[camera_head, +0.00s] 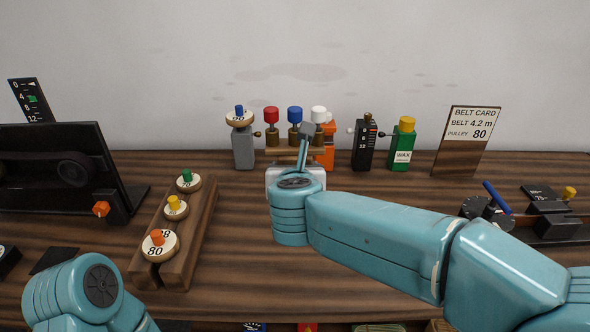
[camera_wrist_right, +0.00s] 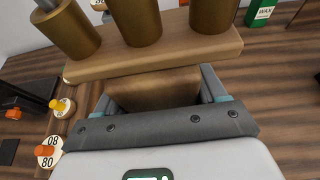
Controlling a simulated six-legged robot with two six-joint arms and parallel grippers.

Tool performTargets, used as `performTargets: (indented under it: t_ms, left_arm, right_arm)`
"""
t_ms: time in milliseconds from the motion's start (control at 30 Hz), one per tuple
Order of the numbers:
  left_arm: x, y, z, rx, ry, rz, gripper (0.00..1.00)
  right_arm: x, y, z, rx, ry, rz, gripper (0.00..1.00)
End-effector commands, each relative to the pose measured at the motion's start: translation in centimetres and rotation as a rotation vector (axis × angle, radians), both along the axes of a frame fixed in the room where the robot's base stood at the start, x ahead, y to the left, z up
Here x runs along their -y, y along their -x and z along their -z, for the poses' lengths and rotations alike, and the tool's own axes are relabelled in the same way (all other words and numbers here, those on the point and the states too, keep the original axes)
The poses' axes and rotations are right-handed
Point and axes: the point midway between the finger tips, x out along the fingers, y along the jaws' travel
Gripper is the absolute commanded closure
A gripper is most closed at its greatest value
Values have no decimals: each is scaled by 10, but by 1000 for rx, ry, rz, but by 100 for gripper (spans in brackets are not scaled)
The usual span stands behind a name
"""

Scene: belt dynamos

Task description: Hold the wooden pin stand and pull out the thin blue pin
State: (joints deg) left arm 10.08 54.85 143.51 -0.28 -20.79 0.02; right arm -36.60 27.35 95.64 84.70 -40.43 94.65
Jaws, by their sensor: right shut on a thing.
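The wooden pin stand (camera_head: 284,153) is at the back middle of the bench, mostly hidden behind my right arm in the head view. It holds upright pins with red (camera_head: 271,113), blue (camera_head: 295,114) and white (camera_head: 318,113) heads above brass-coloured cylinders. In the right wrist view the stand's top plank (camera_wrist_right: 190,51) carries these cylinders; the heads are out of frame. My right gripper (camera_wrist_right: 155,90) is shut on the wooden block under the plank, one finger on each side. Of my left arm only a link shows at lower left; its gripper is out of view.
A grey post (camera_head: 243,148) with a wooden disc stands left of the stand. An orange item (camera_head: 328,158), a black gauge (camera_head: 364,147) and a green wax bottle (camera_head: 402,146) stand to its right. A wooden rack (camera_head: 201,218) holds numbered pulleys. Bench between rack and right arm is clear.

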Motion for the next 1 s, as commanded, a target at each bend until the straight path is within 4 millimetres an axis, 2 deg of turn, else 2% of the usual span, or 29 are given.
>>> performTargets:
  t_ms: [33,1000]
  left_arm:
    - [0,0,12,0,0,0,100]
    - [0,0,109,0,0,0,100]
  right_arm:
    - [0,0,10,4,-1,0,85]
    - [0,1,108,4,-1,0,85]
